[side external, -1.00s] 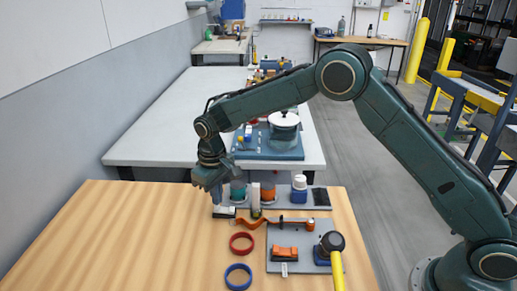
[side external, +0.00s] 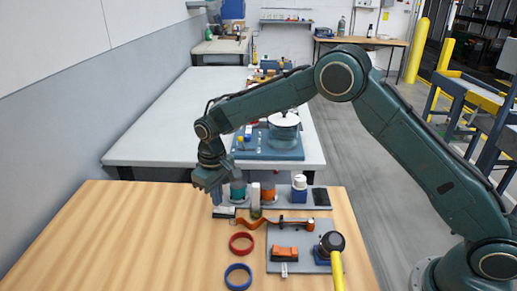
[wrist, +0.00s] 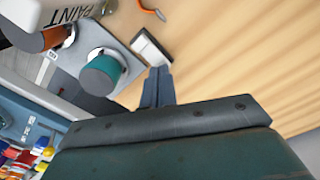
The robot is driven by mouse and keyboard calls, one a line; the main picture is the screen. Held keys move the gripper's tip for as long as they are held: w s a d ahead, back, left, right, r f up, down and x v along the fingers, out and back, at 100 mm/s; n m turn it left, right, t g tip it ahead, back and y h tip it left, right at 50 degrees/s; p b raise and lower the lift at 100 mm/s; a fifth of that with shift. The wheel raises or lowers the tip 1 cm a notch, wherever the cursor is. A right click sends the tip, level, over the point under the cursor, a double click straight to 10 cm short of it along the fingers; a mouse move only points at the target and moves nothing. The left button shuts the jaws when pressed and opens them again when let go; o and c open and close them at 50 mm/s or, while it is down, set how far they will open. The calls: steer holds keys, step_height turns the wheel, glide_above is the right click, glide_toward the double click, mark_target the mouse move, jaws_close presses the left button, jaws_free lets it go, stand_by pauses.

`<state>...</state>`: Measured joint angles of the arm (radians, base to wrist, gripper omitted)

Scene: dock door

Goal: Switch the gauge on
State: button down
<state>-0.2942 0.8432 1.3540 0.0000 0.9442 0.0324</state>
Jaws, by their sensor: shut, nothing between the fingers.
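A small block with a white face and a dark edge (side external: 224,212) lies on the wooden table beside the grey board; it may be the gauge, but no display or switch can be read. It also shows in the wrist view (wrist: 151,48), just beyond my fingertips. My gripper (side external: 216,202) points down above and slightly left of this block in the side view. Its fingers (wrist: 158,72) are together and empty in the wrist view. I cannot tell whether the fingertips touch the block.
A teal spool (wrist: 101,75) and an orange spool (side external: 268,193) stand on the grey board near my gripper. An orange strap (side external: 258,222), a red ring (side external: 241,243) and a blue ring (side external: 238,277) lie nearer the front. The table's left side is clear.

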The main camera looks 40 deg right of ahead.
steer(key=shift+f, duration=0.8)
stand_by(0.6)
steer(key=shift+r, duration=3.55)
steer(key=shift+d+r, duration=0.1)
steer(key=shift+r, duration=0.05)
